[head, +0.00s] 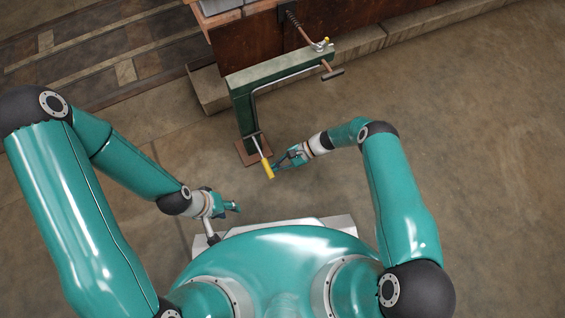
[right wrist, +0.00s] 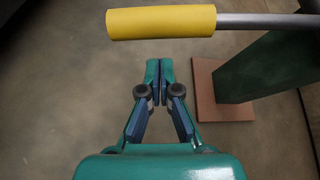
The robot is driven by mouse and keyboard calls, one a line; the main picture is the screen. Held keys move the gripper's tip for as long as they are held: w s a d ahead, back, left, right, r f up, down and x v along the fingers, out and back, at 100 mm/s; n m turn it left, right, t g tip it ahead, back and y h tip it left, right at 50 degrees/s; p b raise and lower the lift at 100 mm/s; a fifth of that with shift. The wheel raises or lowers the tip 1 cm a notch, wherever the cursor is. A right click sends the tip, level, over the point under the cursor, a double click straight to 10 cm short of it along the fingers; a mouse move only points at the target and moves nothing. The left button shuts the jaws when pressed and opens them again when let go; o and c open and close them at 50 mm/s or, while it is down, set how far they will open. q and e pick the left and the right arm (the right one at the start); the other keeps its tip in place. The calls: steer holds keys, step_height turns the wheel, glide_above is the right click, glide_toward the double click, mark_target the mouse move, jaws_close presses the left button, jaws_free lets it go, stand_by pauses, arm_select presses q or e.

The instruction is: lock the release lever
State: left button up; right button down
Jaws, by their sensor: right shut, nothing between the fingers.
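The release lever is a grey metal rod with a yellow grip (head: 267,168), on the green post of a stand. In the right wrist view the yellow grip (right wrist: 160,22) lies level across the top, its rod running off to the right. My right gripper (head: 278,165) is right beside the grip in the head view. In the right wrist view its fingertips (right wrist: 159,68) are together and empty, with a gap between them and the grip. My left gripper (head: 236,206) is low, left of the lever and well apart from it; its finger opening is too small to tell.
The green stand (head: 280,68) has an upright post on a brown base plate (right wrist: 204,92) and a long top beam. A rod with a dark handle (head: 333,75) sits at the beam's far end. A rusty wall (head: 250,45) stands behind. The floor to the right is clear.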

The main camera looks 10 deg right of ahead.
arm_select(q)
steer(key=shift+r, duration=0.6)
arm_select(e)
steer(key=shift+s+a+r, duration=0.1)
steer(key=shift+s+r, duration=0.1)
steer(key=shift+r, duration=0.55)
steer(key=shift+s+a+r, duration=0.1)
steer(key=shift+s+r, duration=0.1)
steer(key=shift+r, duration=0.5)
